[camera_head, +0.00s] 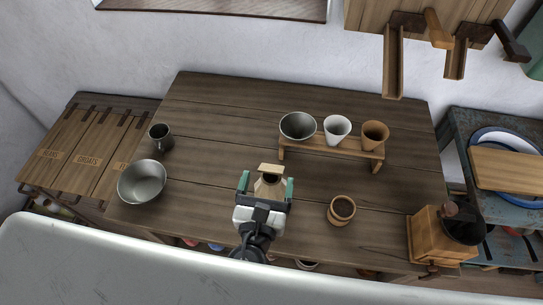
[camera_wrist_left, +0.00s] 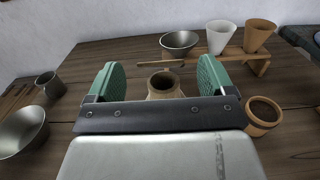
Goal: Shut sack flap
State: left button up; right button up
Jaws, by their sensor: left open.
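A small tan sack (camera_head: 269,187) stands on the dark wooden table. Its pale flap (camera_head: 270,168) lies back on the far side, away from me. In the left wrist view the dark round mouth of the sack (camera_wrist_left: 163,86) is uncovered, and only a thin edge of the flap shows behind it. My left gripper (camera_head: 266,185) is open, with its green finger pads on either side of the sack; I cannot tell whether they touch it. The fingers also flank the sack in the left wrist view (camera_wrist_left: 160,72). My right gripper is not in view.
A wooden rack (camera_head: 330,147) behind right holds a metal bowl (camera_head: 298,125), a white cup (camera_head: 337,128) and a tan cup (camera_head: 374,134). A wooden cup (camera_head: 341,210) stands right of the sack. A larger bowl (camera_head: 141,181) and a mug (camera_head: 160,136) stand left. A grinder (camera_head: 432,235) stands far right.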

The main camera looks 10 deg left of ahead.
aim_at(270, 173)
pick_arm(q)
jog(key=w+p, duration=0.1)
jog(key=w, duration=0.3)
jog(key=shift+w, duration=0.55)
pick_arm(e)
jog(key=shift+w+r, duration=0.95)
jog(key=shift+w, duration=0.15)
pick_arm(q)
jog(key=shift+f, duration=0.1)
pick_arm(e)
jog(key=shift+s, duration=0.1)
